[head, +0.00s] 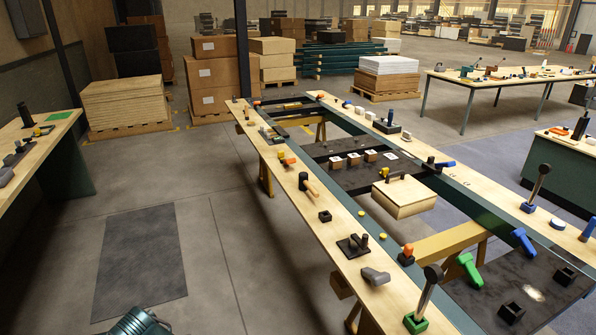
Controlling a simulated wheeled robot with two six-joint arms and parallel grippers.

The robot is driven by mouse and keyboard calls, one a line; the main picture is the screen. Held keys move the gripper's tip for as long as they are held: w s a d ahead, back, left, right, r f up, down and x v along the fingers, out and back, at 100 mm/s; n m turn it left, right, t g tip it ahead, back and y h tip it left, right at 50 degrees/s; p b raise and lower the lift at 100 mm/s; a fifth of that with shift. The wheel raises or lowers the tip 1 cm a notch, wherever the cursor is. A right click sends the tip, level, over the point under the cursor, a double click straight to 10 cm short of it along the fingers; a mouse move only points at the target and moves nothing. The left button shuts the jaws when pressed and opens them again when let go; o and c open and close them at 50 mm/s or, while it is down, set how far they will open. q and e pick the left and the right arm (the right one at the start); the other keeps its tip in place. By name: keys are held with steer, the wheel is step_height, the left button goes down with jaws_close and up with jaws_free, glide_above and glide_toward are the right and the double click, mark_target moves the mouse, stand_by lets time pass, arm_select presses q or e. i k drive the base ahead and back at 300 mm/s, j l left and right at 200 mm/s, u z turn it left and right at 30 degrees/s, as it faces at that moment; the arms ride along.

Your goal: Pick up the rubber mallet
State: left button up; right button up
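A hammer-shaped tool (307,184) with a dark head and a tan wooden handle lies on the left plank of the long wooden frame bench; it looks most like the rubber mallet, but it is small and I cannot tell its material. Neither of my grippers shows in the head view. A teal ribbed part at the bottom edge, left of the middle, looks like part of my own arm, with no fingers visible.
The bench's left plank (332,232) also bears a black block (325,216), a dark clamp-like fixture (353,244) and a grey piece (375,277). A dark-knobbed lever (430,287) stands at the near end. Floor (215,245) left of the bench is clear.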

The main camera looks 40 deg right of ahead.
mark_target(304, 185)
steer(key=i+l+z, duration=0.1)
steer(key=i+z, duration=0.3)
steer(key=i, duration=0.2)
steer(key=i+j+z, duration=0.15)
steer(key=i+z, duration=0.25)
steer(key=i, duration=0.25)
steer(key=i+j+z, duration=0.4)
steer(key=i, duration=0.2)
steer(key=i+j+z, duration=0.4)
steer(key=i, duration=0.15)
steer(key=i+j+z, duration=0.4)
steer(key=j, duration=0.2)
steer(key=i, duration=0.05)
